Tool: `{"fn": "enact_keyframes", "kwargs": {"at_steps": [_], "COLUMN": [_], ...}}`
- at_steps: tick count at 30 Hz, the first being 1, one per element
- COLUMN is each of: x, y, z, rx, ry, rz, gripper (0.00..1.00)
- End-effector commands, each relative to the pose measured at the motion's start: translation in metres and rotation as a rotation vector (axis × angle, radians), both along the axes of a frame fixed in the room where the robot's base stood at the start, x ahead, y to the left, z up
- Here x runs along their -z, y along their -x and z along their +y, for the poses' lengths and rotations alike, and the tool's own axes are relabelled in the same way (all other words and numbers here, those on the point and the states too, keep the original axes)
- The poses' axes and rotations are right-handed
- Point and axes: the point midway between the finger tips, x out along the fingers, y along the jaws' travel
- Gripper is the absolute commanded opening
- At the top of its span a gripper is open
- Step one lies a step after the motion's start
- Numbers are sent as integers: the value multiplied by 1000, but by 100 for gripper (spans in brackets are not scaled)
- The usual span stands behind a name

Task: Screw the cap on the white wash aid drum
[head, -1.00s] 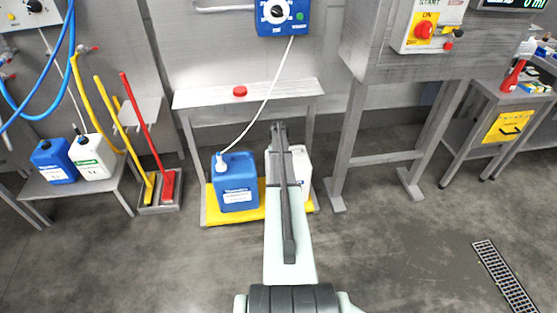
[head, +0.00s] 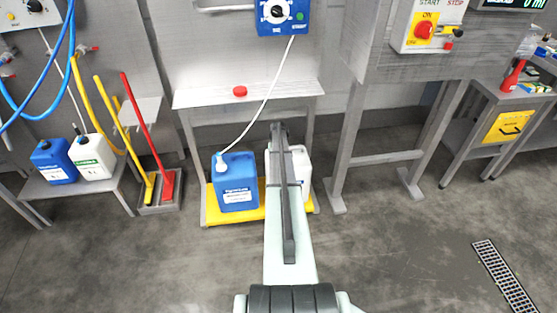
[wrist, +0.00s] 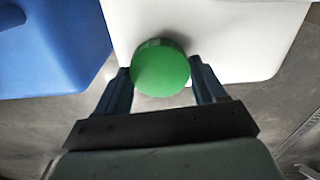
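The white drum (head: 304,168) stands on the yellow tray (head: 248,214) under the shelf, partly hidden behind my arm in the head view. In the wrist view the white drum (wrist: 255,40) fills the upper right. A round green cap (wrist: 160,68) sits between the two fingers of my gripper (wrist: 163,80), which touch it on both sides. The cap is over the drum's near part; whether it is seated on the neck cannot be told, as the cap hides what is beneath it. In the head view my arm hides the cap and the fingertips.
A blue drum (head: 237,190) with a white hose stands left of the white drum; it also shows in the wrist view (wrist: 45,45). A red cap (head: 240,91) lies on the steel shelf (head: 200,98) above. Table legs stand to the right. The floor in front is clear.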

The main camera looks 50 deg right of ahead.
Motion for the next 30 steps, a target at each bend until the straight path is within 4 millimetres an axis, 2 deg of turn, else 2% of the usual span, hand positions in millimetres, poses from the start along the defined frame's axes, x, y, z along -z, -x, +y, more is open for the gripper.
{"fn": "enact_keyframes", "kwargs": {"at_steps": [1,8,19,23,30], "x": [-1,0,-5,-21,-67], "y": [0,0,0,0,1], "z": [0,0,0,0,1], "rx": [0,-1,-1,-1,-1], "ry": [1,0,1,1,1], "rz": [0,0,-1,-2,-2], "gripper": [74,96,98,98,98]}}
